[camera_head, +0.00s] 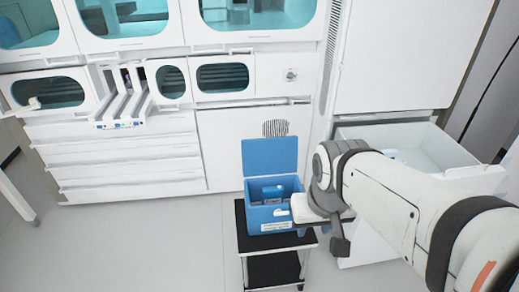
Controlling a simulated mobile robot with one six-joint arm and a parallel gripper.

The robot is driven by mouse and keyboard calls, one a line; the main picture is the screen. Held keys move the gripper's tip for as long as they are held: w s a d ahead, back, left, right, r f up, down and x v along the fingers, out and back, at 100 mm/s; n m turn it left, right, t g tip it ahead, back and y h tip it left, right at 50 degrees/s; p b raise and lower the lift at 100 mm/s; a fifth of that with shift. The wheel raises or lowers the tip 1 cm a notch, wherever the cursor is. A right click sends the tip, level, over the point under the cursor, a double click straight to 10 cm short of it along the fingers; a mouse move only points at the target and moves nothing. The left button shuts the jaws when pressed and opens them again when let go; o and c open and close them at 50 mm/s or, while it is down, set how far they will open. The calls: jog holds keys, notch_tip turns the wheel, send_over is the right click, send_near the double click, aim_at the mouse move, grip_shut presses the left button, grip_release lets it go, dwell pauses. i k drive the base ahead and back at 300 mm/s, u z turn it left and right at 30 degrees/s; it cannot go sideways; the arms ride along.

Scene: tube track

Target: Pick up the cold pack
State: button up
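I cannot clearly make out the cold pack. A blue cooler box (284,225) stands with its lid (270,158) open, and a small blue item (272,190) shows inside it. A pulled-out white drawer (438,133) at the right holds a small pale item (390,153), partly hidden behind my arm and too small to identify. My gripper (312,222) is at the right front of the cooler box and overlaps its right edge in this view. Its fingers are too small and too covered to show whether they are open or hold anything.
The cooler box stands on a black-topped cart (244,246) with a lower shelf. White cabinets (130,165) with drawers and teal windows line the back wall. A small rack (125,95) sticks out at the left. The grey floor (120,250) at the left front is clear.

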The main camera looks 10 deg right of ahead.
aim_at(271, 195)
jog(key=i, duration=0.85)
jog(key=u, duration=0.05)
